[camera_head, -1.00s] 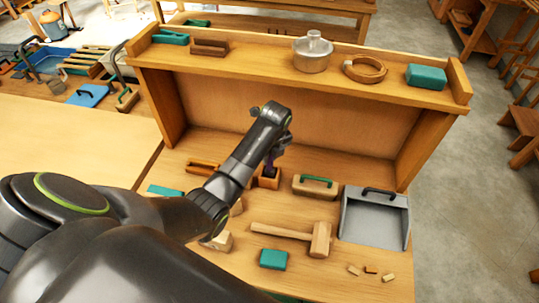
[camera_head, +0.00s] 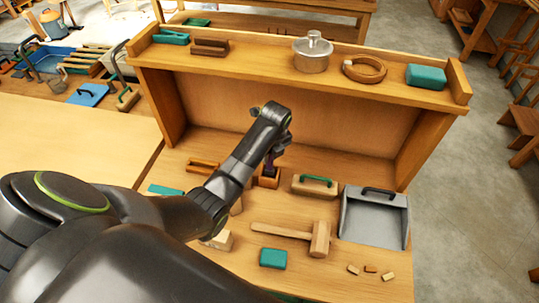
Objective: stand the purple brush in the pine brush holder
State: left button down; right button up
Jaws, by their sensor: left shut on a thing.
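The purple brush (camera_head: 269,164) is upright beneath my left gripper (camera_head: 276,150), and only a small part of it shows. My left gripper is shut on its upper part, mostly hidden by the wrist. The pine brush holder (camera_head: 267,182), a small wooden box with a dark opening, stands on the bench right under the brush. The brush's lower end appears at or inside the opening; I cannot tell whether it touches the bottom. My right gripper is out of view.
A wooden block with a green handle (camera_head: 314,185) stands right of the holder, and a wooden tray (camera_head: 203,167) left. A grey dustpan (camera_head: 374,222), a mallet (camera_head: 318,238) and a teal block (camera_head: 273,258) lie nearby. A shelf (camera_head: 265,65) rises behind.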

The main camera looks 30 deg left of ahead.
pick_arm(q)
jog(key=shift+f, duration=0.4)
jog(key=c, duration=1.2)
grip_release()
jog(key=shift+c, duration=0.2)
jog(key=shift+o, duration=0.5)
jog(key=shift+o, duration=1.1)
jog(key=shift+r, duration=0.15)
jog(key=shift+r, duration=3.45)
